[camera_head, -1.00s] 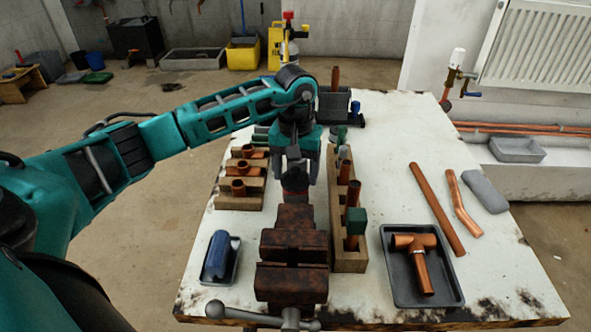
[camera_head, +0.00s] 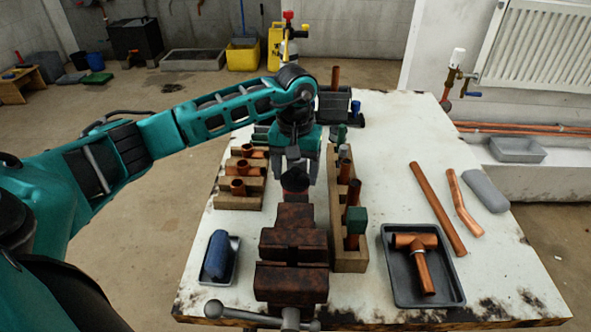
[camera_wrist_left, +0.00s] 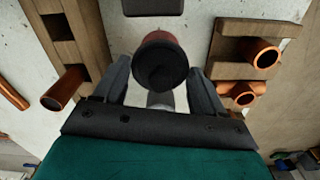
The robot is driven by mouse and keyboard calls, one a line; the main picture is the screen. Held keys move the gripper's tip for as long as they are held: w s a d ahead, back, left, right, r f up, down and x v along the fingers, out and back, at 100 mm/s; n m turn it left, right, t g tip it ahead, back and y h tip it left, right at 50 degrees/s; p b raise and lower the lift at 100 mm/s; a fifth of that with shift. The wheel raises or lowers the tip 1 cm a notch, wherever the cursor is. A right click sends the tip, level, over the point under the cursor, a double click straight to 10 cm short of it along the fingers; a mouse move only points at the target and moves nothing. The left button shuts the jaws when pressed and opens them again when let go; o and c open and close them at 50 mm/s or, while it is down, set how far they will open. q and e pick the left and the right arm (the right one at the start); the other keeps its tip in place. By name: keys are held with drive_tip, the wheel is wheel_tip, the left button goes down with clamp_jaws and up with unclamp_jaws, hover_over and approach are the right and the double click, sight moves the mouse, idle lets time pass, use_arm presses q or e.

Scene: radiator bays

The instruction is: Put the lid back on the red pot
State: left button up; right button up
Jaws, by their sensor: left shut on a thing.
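The red pot (camera_head: 296,196) stands on the table just behind the rusty vise, mostly hidden under its lid. Its dark round lid (camera_head: 295,181) is over the pot's top; I cannot tell whether it is fully seated. My left gripper (camera_head: 296,174) points down from above, shut on the lid. In the left wrist view the black lid (camera_wrist_left: 160,68) is between the two fingers, and a strip of the red pot (camera_wrist_left: 158,36) shows past its edge. My right gripper is not in view.
The vise (camera_head: 292,245) stands in front of the pot. A wooden rack (camera_head: 350,262) with copper pipes stands close on the right, stepped wooden blocks (camera_head: 238,202) on the left. A tray (camera_head: 386,290) holds a copper tee. Free table lies beyond the right rack.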

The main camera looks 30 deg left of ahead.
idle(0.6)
use_arm(q)
drive_tip(key=o, duration=1.1)
drive_tip(key=shift+r, duration=0.1)
drive_tip(key=shift+r+p, duration=2)
drive_tip(key=shift+r, duration=1.4)
clamp_jaws()
